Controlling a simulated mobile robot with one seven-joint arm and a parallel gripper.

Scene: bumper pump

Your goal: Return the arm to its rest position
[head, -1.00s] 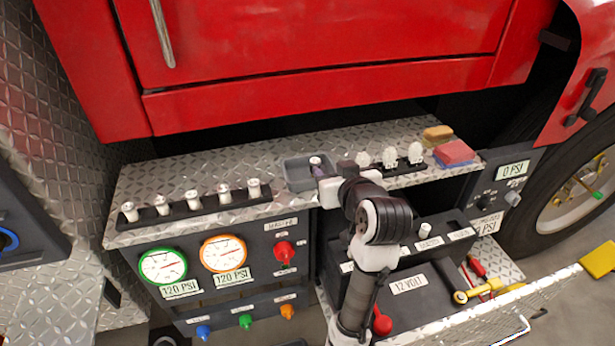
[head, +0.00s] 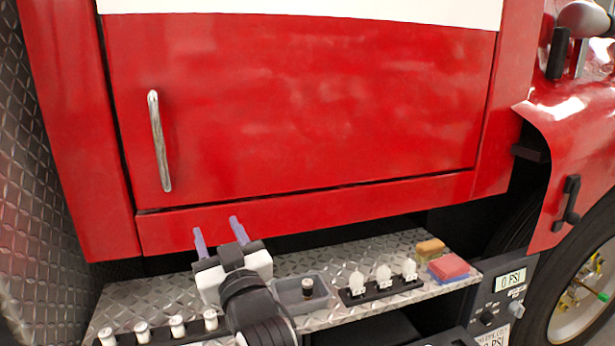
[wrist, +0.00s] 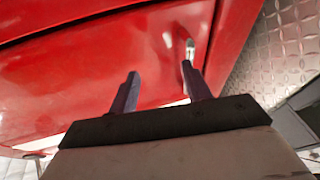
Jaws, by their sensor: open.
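My gripper (head: 217,230) is raised above the left part of the metal ledge, in front of the red door. Its two purple fingers point up and stand apart with nothing between them. In the wrist view my gripper (wrist: 160,88) also shows spread, empty fingers against the red panel. My arm comes up from the bottom of the head view and hides part of the ledge behind it.
The red door (head: 300,110) with its metal handle (head: 160,142) is close behind. On the diamond-plate ledge (head: 330,262) are a grey tray (head: 287,304) holding a small dark-and-white piece (head: 307,287), white fittings on a rack (head: 384,277), and sponges (head: 449,267).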

